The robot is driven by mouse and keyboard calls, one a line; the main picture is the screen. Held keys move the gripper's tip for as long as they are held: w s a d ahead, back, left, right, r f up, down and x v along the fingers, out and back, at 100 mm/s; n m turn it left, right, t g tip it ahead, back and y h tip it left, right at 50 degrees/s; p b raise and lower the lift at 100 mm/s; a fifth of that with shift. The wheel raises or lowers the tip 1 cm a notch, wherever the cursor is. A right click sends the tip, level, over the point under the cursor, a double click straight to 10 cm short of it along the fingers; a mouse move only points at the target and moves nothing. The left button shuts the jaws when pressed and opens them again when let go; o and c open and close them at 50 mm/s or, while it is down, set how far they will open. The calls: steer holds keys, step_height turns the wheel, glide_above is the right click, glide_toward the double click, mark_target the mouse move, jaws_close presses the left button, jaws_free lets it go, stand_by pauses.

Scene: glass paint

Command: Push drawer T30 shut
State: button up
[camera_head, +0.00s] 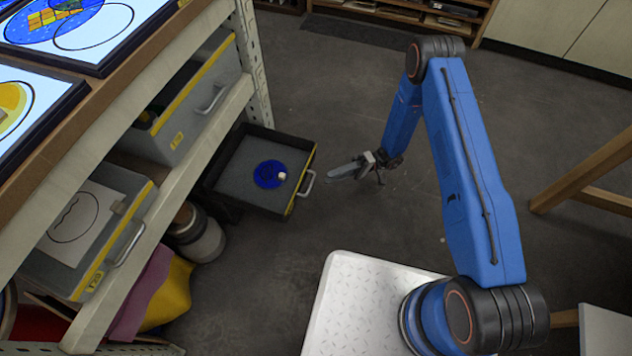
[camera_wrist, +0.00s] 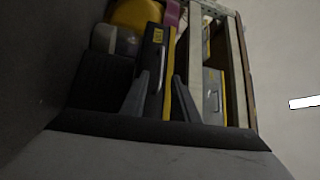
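An open drawer (camera_head: 236,180) is pulled well out of the shelf's lower level in the head view. It has a grey floor, dark walls and a yellow-edged front with a pale handle (camera_head: 307,183). Its label is too small to read, so I cannot confirm it is T30. A blue disc (camera_head: 268,175) with a small pale piece on it lies inside. My gripper (camera_head: 330,179) is just right of the handle, pointing left at the front, seemingly apart from it. In the wrist view my fingers (camera_wrist: 163,76) are apart with nothing held between them; a yellow-edged front (camera_wrist: 154,60) lies beyond.
Two other grey drawers, one upper (camera_head: 205,105) and one lower left (camera_head: 75,235), sit in the shelf. A jar (camera_head: 198,238) and yellow cloth (camera_head: 168,297) are below. A wooden stand (camera_head: 580,180) is at the right. The floor around my gripper is clear.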

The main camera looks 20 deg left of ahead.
steer(key=x, duration=0.7)
steer(key=shift+s+a, duration=0.2)
jaws_close()
